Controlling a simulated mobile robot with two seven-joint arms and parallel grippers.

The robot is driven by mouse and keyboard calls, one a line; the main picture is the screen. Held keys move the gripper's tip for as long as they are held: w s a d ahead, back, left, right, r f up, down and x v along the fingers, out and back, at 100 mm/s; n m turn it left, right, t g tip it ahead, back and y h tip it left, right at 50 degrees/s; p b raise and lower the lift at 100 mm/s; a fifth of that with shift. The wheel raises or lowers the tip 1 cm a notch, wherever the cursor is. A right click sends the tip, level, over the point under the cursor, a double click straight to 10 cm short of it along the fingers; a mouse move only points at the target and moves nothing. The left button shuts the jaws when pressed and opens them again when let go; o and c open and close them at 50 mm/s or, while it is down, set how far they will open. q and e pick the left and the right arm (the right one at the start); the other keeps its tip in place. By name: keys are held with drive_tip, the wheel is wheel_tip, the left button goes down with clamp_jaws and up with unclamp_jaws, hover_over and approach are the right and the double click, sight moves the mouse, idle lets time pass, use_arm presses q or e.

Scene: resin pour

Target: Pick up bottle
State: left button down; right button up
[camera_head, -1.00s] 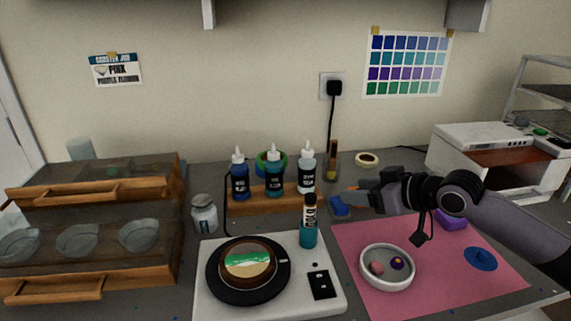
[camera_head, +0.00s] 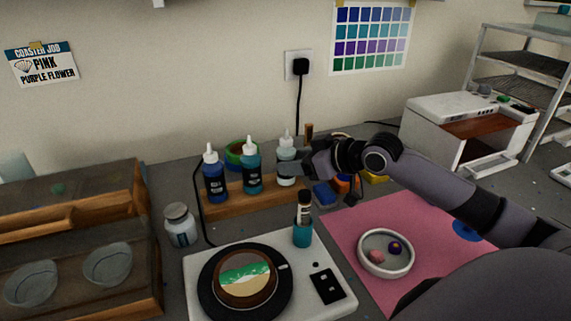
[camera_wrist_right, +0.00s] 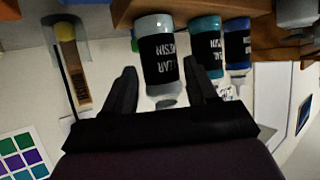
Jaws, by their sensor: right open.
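Three dropper-top bottles stand in a row on a wooden stand (camera_head: 240,203): a dark blue bottle (camera_head: 214,182), a teal bottle (camera_head: 252,172) and a clear resin bottle (camera_head: 286,172) at the right end. My right gripper (camera_head: 303,166) is at the right side of the clear bottle and partly hides it. In the right wrist view, which is upside down, my open right gripper (camera_wrist_right: 160,66) has its fingers on either side of the clear bottle (camera_wrist_right: 158,50). Gaps show between fingers and bottle. My left gripper is not in view.
A turntable (camera_head: 205,284) with a round mold stands on a white base, beside a teal cup (camera_head: 303,234). A pink mat (camera_head: 340,232) carries a white dish (camera_head: 386,270). A white jar (camera_head: 181,228) and a wooden rack (camera_head: 150,270) are at left.

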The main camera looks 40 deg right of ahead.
drive_tip(key=shift+x, duration=2.5)
drive_tip(key=c, duration=0.9)
drive_tip(key=shift+o, duration=0.2)
drive_tip(key=shift+r, duration=0.15)
wheel_tip(320, 180, up, 20)
drive_tip(key=shift+f+p, duration=0.1)
drive_tip(key=shift+p, duration=0.5)
drive_tip(key=o, duration=0.5)
drive_tip(key=shift+c, duration=0.2)
